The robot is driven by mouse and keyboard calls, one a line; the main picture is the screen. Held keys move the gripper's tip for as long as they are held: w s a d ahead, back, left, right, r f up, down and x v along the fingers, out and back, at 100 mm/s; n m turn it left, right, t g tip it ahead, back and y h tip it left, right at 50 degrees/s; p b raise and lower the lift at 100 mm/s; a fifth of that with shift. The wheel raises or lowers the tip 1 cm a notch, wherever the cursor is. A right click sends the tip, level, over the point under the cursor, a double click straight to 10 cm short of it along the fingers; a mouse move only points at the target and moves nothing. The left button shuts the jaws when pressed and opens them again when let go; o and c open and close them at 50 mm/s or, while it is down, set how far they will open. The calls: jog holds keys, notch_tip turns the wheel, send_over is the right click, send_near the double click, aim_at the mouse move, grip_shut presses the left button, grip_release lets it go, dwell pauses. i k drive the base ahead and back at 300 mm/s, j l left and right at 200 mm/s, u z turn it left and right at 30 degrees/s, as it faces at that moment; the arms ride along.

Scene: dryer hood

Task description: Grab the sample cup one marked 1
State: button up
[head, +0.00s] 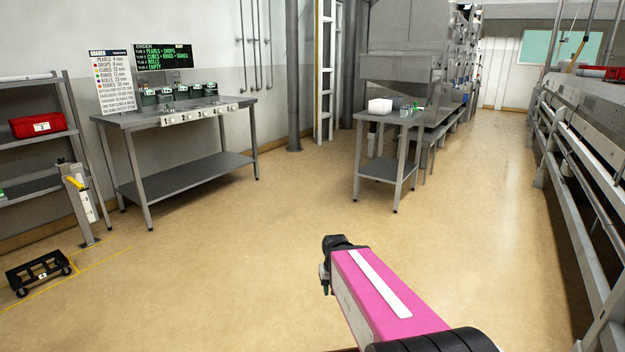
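No cup marked 1 can be made out at this distance.
A shelf with a red case (38,124), a post (80,205) and a black dolly (38,270) are at left. Railings (570,190) line the right. The middle floor is clear.

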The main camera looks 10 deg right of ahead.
aim_at(404, 111)
jog(key=i+l+z, duration=0.8)
jog(key=z, duration=0.15)
jog(key=i+z, duration=0.45)
jog(key=i, duration=0.15)
jog(key=i+l, duration=0.1)
jog(key=i, duration=1.7)
jog(key=i+l+u, duration=0.15)
jog(key=i+u, duration=0.25)
jog(key=i+l+u, duration=0.35)
jog(key=i, duration=0.2)
jog(key=i+l+u, duration=0.7)
jog(key=l+u, duration=0.25)
jog(key=i+l+u, duration=0.15)
jog(key=l+u, duration=0.15)
jog(key=l, duration=0.1)
